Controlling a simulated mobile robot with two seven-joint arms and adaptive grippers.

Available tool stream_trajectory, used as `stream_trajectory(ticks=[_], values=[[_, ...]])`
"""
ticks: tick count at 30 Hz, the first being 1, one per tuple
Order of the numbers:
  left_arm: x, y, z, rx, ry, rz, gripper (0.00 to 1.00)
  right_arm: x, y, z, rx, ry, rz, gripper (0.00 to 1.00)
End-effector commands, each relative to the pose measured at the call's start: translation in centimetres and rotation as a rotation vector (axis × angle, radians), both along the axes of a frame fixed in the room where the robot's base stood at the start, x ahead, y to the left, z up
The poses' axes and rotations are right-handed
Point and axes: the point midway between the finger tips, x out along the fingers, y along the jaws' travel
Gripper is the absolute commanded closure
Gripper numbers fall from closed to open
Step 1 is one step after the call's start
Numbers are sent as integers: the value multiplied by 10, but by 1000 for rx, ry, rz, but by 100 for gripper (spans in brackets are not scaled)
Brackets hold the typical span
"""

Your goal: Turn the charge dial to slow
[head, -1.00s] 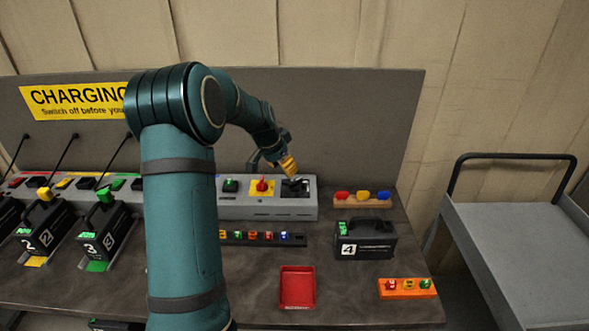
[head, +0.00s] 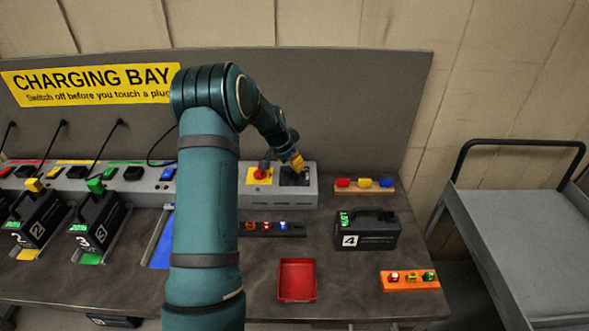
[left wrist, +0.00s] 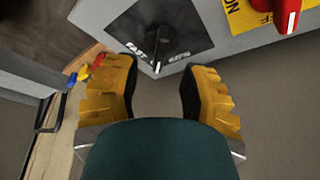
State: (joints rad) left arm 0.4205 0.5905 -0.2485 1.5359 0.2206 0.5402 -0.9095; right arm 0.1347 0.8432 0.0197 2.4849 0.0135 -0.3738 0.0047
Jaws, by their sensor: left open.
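The charge dial (left wrist: 158,42) is a black knob on a black plate, which also shows in the head view (head: 294,180). In the left wrist view, FAST is printed left of the knob's white pointer mark; the lettering on the right is hard to read. The mark lies between the two labels. My left gripper (left wrist: 161,72) is open, its yellow fingers apart on either side of the pointer end, with nothing visibly held. In the head view the left gripper (head: 296,162) is over the dial plate and partly hides it. My right gripper is not in view.
A red switch (head: 260,174) on a yellow plate sits beside the dial on the grey console (head: 308,198). A wooden block with coloured pieces (head: 364,187) stands right of it. Battery 4 (head: 368,232), a red tray (head: 297,281) and an orange rack (head: 409,281) are in front.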

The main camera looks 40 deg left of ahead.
Motion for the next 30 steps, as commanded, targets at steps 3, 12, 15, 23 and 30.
stream_trajectory(ticks=[3,12,15,23,30], values=[[7,-1,-19,-1,1,0,58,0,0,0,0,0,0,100],[15,-1,-36,1,-1,0,58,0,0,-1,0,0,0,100],[16,-1,-37,1,-1,0,58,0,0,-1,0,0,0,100],[15,-1,-37,1,-1,0,90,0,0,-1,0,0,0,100],[15,-1,-37,0,-1,0,100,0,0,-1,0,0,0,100]])
